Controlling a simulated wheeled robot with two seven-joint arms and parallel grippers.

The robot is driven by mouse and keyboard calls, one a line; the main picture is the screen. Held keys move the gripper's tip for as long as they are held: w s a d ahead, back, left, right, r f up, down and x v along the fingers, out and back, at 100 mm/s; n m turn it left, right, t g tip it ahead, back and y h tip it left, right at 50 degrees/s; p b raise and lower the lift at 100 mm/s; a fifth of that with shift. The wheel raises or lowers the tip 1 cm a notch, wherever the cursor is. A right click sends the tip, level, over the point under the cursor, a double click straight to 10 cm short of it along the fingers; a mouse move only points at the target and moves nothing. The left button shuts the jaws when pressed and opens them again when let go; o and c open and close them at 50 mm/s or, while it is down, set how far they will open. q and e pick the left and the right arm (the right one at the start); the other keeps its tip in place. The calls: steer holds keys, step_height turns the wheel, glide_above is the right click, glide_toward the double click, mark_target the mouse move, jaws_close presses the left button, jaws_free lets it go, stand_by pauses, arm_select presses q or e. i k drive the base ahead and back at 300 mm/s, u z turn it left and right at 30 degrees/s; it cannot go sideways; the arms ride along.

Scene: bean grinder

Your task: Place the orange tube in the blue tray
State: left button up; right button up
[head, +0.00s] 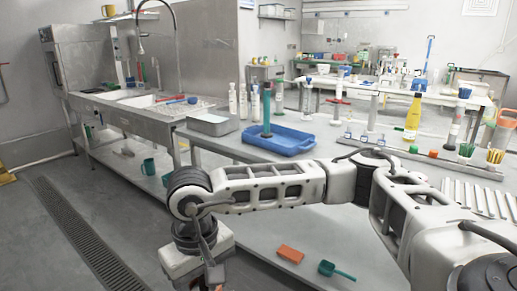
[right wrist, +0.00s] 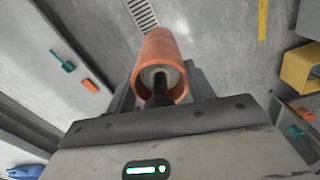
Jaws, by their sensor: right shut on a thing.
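The blue tray (head: 300,147) lies on the near bench in the head view. A tall teal tube (head: 266,108) stands in its left part. In the right wrist view the orange tube (right wrist: 160,45) is held at my right gripper (right wrist: 158,88), its open end facing the camera. In the head view my right arm comes in from the right. Its wrist hangs low in front of the bench, to the left of and below the tray, with the fingertips near the bottom edge; the tube cannot be made out there. My left gripper is not in view.
White bottles (head: 243,101) stand behind the tray, and a grey bin (head: 213,125) is left of it. A yellow bottle (head: 412,118) and small glassware stand to the right. An orange block (head: 290,254) and teal scoop (head: 335,270) lie on the lower shelf.

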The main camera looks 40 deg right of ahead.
mark_target(280, 141)
steer(key=u, duration=0.15)
steer(key=i, duration=1.3)
steer(key=z, duration=0.7)
steer(key=i, duration=0.9)
steer(key=z, duration=0.9)
